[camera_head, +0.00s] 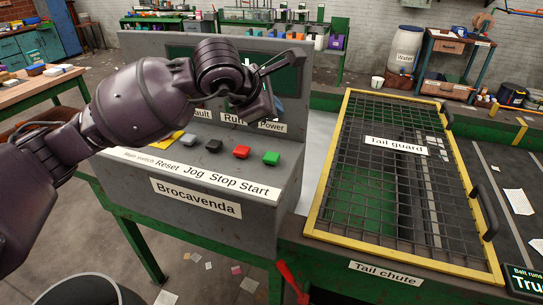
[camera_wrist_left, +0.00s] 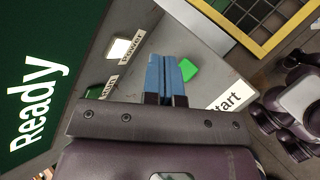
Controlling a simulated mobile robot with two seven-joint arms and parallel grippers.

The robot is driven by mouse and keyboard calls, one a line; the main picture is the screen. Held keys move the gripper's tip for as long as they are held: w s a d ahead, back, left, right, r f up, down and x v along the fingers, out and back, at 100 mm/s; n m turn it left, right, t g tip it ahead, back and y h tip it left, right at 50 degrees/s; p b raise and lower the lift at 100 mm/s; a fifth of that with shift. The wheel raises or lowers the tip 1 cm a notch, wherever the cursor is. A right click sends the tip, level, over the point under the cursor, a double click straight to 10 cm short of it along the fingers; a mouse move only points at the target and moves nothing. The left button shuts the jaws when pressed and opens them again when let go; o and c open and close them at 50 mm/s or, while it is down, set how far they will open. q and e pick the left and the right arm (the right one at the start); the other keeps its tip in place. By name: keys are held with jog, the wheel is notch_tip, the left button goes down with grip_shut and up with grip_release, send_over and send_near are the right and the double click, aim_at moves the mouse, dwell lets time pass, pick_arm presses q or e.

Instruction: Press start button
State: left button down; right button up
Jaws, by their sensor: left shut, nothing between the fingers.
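The green start button (camera_head: 271,158) stands at the right end of the button row on the grey console (camera_head: 225,225), above the "Start" label. My left gripper (camera_wrist_left: 172,62) is shut and empty. Its blue fingers point down at the console in the left wrist view, with the green button (camera_wrist_left: 188,69) showing just right of the fingertips. In the head view the gripper (camera_head: 268,104) hangs above and behind the button row, near the "Power" label, apart from the green button. Its fingertips are partly hidden there.
Red stop (camera_head: 241,152), black jog (camera_head: 213,146) and grey reset (camera_head: 188,140) buttons sit left of the green one. The console's screen (camera_wrist_left: 45,70) reads "Ready". The yellow-framed tail guard (camera_head: 345,120) lies to the right. A red handle (camera_head: 292,282) sticks up in front.

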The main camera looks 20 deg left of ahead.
aim_at(272, 157)
pick_arm(q)
notch_tip(272, 157, down, 8)
jog(key=b, duration=0.3)
jog(key=shift+b, duration=0.4)
jog(key=shift+r, duration=0.15)
pick_arm(e)
jog(key=f, duration=0.2)
jog(key=s+f, duration=0.1)
jog(key=f, duration=0.1)
jog(key=shift+f, duration=0.4)
jog(key=shift+w, duration=0.25)
jog(key=shift+s+f+g, duration=0.1)
jog(key=shift+s+g, duration=0.2)
jog(key=shift+f, duration=0.1)
pick_arm(q)
jog(key=shift+f+b, duration=0.3)
jog(key=shift+f, duration=0.2)
pick_arm(e)
jog(key=shift+f, duration=0.35)
